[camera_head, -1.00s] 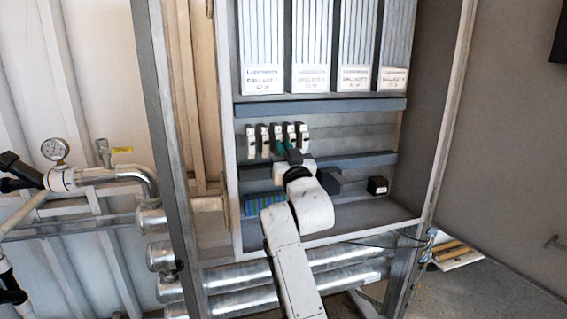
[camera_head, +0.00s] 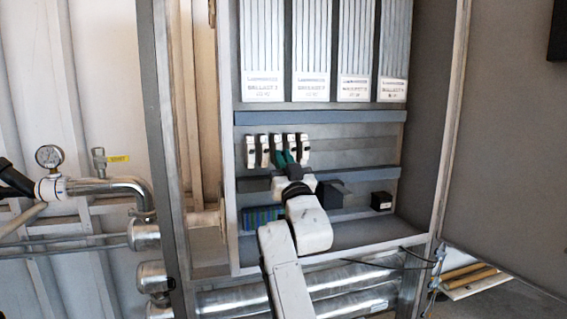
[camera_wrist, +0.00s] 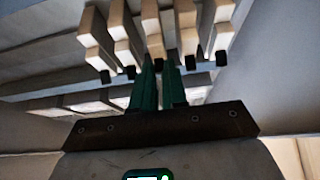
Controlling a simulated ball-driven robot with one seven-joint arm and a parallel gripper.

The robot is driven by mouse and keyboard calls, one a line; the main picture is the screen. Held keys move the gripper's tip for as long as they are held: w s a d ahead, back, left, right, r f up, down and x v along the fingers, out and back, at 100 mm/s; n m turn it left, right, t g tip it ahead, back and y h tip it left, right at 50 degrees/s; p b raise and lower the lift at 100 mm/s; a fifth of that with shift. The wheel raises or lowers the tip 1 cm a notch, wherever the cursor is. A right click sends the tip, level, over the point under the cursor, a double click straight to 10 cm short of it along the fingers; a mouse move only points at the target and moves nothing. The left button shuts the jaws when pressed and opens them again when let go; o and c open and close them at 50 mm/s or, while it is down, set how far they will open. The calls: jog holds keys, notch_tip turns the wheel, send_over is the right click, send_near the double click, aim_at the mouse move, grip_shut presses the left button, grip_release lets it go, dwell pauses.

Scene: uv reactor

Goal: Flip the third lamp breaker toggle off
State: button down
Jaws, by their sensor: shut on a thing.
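A row of several white lamp breakers (camera_head: 277,142) is mounted inside the open cabinet, below a grey-blue rail. In the wrist view, the third breaker (camera_wrist: 151,28) is the middle one. My gripper (camera_head: 284,158) reaches up to it from below. Its green fingers (camera_wrist: 160,66) are shut around the third breaker's toggle, which they mostly hide. Black toggles show on the neighbouring breakers, such as the second (camera_wrist: 130,72) and fourth (camera_wrist: 195,56). The position of the third toggle cannot be read clearly.
Ballast units (camera_head: 312,85) stand above the breakers. A lower grey-blue rail (camera_head: 365,175), a striped terminal block (camera_head: 262,217) and a small black box (camera_head: 381,201) are close to my arm. Neighbouring breakers stand close on both sides of my fingers.

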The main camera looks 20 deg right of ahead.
jog(key=c, duration=1.4)
grip_release()
jog(key=shift+c, duration=0.2)
jog(key=shift+s, duration=0.1)
jog(key=v, duration=1)
jog(key=shift+s+f, duration=0.25)
jog(key=shift+s, duration=0.05)
